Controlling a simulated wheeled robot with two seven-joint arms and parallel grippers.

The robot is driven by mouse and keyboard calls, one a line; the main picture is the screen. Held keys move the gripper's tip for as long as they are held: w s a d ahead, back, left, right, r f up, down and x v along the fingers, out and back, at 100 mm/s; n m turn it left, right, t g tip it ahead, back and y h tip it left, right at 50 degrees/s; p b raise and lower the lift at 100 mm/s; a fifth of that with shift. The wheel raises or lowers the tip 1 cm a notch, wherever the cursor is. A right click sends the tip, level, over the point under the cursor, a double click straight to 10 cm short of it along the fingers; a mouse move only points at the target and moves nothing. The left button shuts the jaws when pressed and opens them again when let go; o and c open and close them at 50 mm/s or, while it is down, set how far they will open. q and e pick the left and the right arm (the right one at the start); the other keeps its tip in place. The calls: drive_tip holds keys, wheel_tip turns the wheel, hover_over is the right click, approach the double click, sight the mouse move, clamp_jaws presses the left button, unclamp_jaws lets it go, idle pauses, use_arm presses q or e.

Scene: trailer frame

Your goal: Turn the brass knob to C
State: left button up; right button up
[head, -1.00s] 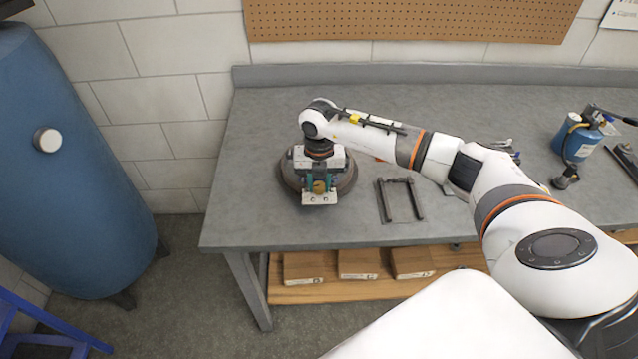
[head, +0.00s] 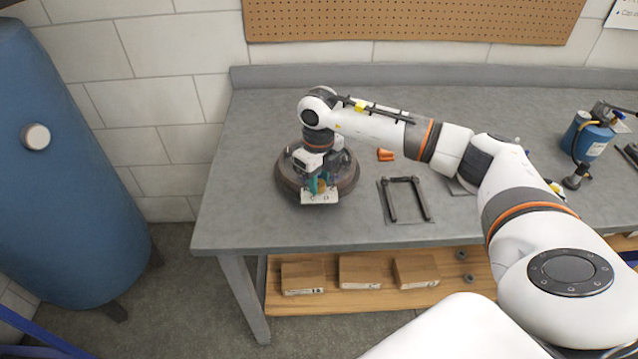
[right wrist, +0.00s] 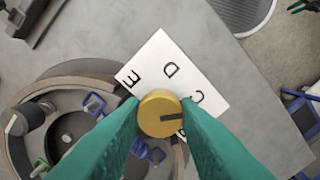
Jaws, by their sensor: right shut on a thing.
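The brass knob (right wrist: 160,113) is a round golden cap with a dark pointer mark on its face. My right gripper (right wrist: 159,112) is shut on it, one green finger at each side. In the head view the white plate (head: 320,198) is at the front of a round dark fixture (head: 287,180). My left gripper is out of view.
The fixture stands on a grey workbench (head: 240,215) near its left front. A dark U-shaped frame (head: 405,198) and an orange piece (head: 386,154) lie right of it. A blue canister (head: 590,138) stands at the far right, a blue tank (head: 60,170) left of the bench.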

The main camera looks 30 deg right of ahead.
sight(319, 183)
drive_tip(key=shift+w+r+n, duration=0.1)
drive_tip(key=shift+r+n, duration=0.05)
drive_tip(key=shift+n, duration=0.45)
drive_tip(key=o, duration=1)
wheel_tip(319, 183, up, 12)
drive_tip(key=b, duration=0.2)
drive_tip(key=shift+b, duration=0.3)
drive_tip(key=shift+a, duration=0.1)
